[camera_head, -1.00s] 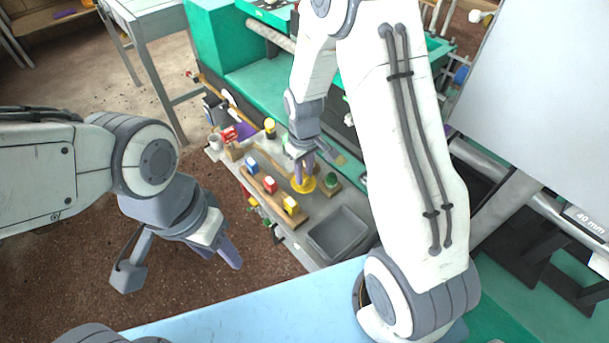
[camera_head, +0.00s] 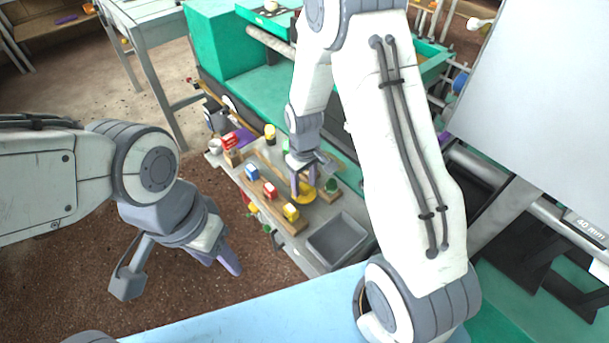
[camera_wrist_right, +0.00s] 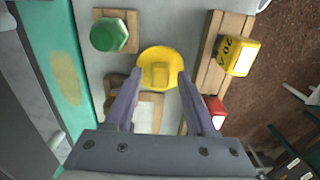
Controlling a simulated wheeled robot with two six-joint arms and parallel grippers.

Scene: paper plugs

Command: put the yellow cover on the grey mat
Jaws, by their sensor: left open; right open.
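The yellow cover (camera_head: 305,197) is a round disc with a raised grip, lying on the grey bench top. It also shows in the right wrist view (camera_wrist_right: 160,55). My right gripper (camera_head: 303,191) is open, pointing down over the cover. In the right wrist view its fingertips (camera_wrist_right: 159,78) stand on either side of the cover's near part; I cannot tell whether they touch it. My left gripper (camera_head: 222,262) is open and empty, well left of the bench. I cannot make out a grey mat separate from the grey bench top.
A green hexagonal piece (camera_wrist_right: 112,33) on a wooden block stands close beside the cover. A wooden rail with blue, red and yellow blocks (camera_head: 291,212) runs on the other side. A grey tray (camera_head: 365,237) sits at the near end.

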